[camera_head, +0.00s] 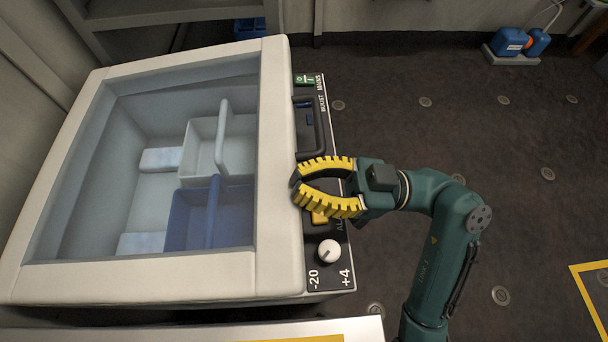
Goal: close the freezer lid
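The white chest freezer (190,281) fills the left of the view. A broad pale frame, which looks like its lid (281,130), surrounds a hazy clear pane. I cannot tell whether the lid is fully down or slightly raised. Through it show a white basket (203,150), a blue basket (190,212) and pale blocks. My gripper (297,185) has yellow ribbed fingers, spread apart with a gap between them. Its tips are at the lid's right edge, above the dark control panel. I cannot tell whether they touch the lid. The fingers hide part of the panel.
The panel carries a dark handle (318,125), a green mains switch (304,79) and a white knob (329,250). A pale surface (230,334) lies at the bottom edge. Blue containers (510,42) stand at the far right. The dark studded floor right of the freezer is largely clear.

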